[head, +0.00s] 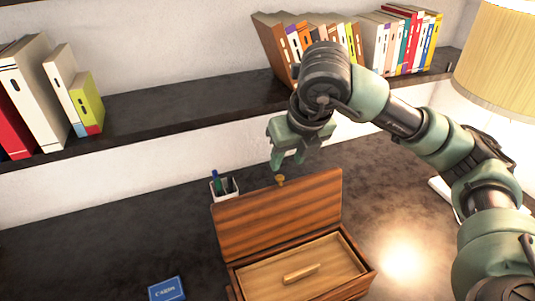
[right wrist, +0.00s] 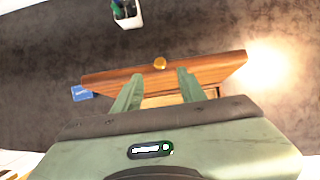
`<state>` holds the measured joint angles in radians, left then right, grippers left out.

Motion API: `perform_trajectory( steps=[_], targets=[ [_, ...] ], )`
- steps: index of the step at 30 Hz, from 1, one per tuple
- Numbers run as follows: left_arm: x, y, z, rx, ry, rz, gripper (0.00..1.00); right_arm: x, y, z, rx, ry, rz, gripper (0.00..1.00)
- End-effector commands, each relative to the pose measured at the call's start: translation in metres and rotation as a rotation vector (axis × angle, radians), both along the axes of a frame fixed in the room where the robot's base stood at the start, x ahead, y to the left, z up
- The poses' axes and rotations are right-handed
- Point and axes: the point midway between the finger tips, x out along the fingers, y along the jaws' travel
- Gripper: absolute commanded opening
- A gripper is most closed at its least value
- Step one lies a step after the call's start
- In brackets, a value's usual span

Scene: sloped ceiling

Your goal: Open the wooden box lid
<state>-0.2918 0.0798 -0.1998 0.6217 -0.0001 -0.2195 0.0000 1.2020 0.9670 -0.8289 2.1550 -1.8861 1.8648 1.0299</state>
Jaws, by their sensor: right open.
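The wooden box (head: 300,270) stands on the dark desk, and its lid (head: 278,215) is raised, tilted up at the back. A small brass knob (head: 281,180) sticks out behind the lid's top edge. Inside the box is a lighter wooden panel with a handle bar (head: 301,273). My right gripper (head: 288,160) is above and behind the lid, pointing down, open and empty. In the right wrist view the fingers (right wrist: 156,85) are spread, with the lid (right wrist: 200,70) and knob (right wrist: 160,63) beyond them. I see no contact. My left gripper is not in view.
A pen cup (head: 225,187) stands behind the box to the left. A blue card box (head: 167,290) lies at the front left. A shelf (head: 180,110) with books runs above the desk. A lamp (head: 500,50) is at the right. The left desk area is clear.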

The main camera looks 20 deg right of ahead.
Motion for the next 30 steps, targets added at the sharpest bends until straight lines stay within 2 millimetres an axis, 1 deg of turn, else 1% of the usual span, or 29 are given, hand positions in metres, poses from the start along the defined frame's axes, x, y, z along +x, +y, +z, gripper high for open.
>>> perform_trajectory(
  steps=[1,3,5,12,15,18,22,28,29,30],
  targets=[
    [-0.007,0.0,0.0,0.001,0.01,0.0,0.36,0.0,0.0,-0.001,0.0,0.001,0.0,0.41],
    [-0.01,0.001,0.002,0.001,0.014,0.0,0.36,0.002,0.0,-0.005,0.001,0.004,-0.001,0.41],
    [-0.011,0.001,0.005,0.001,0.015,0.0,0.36,0.004,-0.001,-0.011,0.0,0.006,-0.002,0.41],
    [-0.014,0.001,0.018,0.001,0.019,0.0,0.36,0.018,-0.001,-0.046,0.0,0.006,0.0,0.41],
    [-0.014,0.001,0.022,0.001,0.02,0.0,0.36,0.024,-0.001,-0.059,0.001,0.006,-0.001,0.41],
    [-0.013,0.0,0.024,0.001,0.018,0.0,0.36,0.027,-0.002,-0.067,0.001,0.003,-0.001,0.41],
    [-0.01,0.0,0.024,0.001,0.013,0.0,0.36,0.029,-0.001,-0.072,0.001,0.002,-0.001,0.41],
    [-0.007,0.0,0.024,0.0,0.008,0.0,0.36,0.029,-0.001,-0.073,0.001,0.001,0.0,0.41],
    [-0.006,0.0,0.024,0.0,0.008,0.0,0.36,0.029,-0.001,-0.073,0.001,0.001,0.0,0.35],
    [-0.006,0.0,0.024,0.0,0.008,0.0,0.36,0.029,-0.001,-0.073,0.001,0.001,0.0,0.24]
  ],
)
